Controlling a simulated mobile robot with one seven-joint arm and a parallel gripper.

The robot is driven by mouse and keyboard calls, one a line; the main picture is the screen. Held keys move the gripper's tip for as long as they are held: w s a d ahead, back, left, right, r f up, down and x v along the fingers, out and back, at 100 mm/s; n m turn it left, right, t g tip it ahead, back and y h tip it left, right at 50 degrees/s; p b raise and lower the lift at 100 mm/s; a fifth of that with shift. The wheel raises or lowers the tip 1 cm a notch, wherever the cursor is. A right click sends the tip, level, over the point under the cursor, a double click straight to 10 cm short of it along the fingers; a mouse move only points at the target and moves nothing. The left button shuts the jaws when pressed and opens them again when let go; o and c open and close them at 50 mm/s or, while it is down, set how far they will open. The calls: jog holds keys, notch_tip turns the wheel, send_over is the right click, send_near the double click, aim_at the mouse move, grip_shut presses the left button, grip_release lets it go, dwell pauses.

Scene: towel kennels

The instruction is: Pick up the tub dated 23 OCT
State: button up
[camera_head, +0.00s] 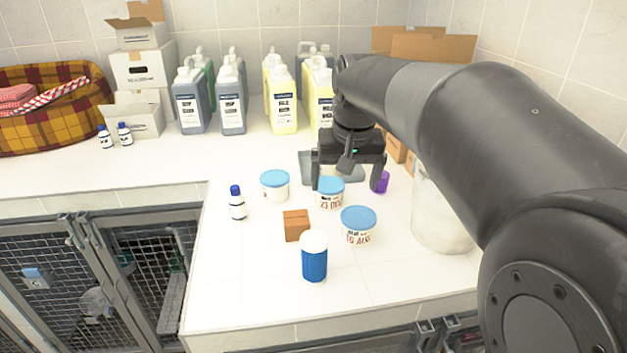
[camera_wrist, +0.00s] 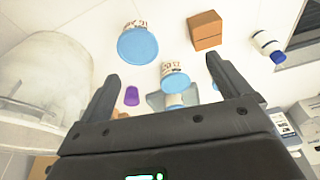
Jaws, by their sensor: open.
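The tub marked 23 OCT (camera_head: 330,199) is white with a blue lid and stands upright on the white counter. It shows in the wrist view (camera_wrist: 175,80) between my fingers, nearer the right one. My gripper (camera_head: 348,184) is open and empty above and behind this tub, pointing down. Its left finger lines up with the lid's left edge in the head view; I cannot tell if they touch. Both fingers show in the wrist view (camera_wrist: 163,72). A similar tub marked 16 AUG (camera_head: 358,236) stands in front and to the right. Another blue-lidded tub (camera_head: 275,185) stands left, its date unreadable.
A brown box (camera_head: 296,225), a blue-and-white canister (camera_head: 314,260) and a white bottle (camera_head: 237,205) stand nearby. A purple item (camera_head: 383,181) is by my right finger. The front-left counter is clear.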

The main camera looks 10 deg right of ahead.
jog(key=w+f+g, duration=0.1)
jog(key=w, duration=0.8)
jog(key=m+g, duration=0.1)
jog(key=g, duration=0.1)
send_over(329, 184)
jog(key=f, duration=0.2)
jog(key=s+f, duration=0.1)
jog(key=f, duration=0.1)
jog(key=shift+f, duration=0.1)
jog(key=shift+w+f, duration=0.2)
jog(key=shift+f, duration=0.05)
notch_tip(329, 184, down, 5)
jog(key=shift+f, duration=0.1)
jog(key=shift+w+f, duration=0.15)
jog(key=shift+f, duration=1.2)
jog(key=shift+w+f, duration=0.15)
jog(key=shift+f, duration=1.15)
jog(key=shift+c, duration=0.3)
jog(key=c, duration=1)
jog(key=shift+o, duration=0.2)
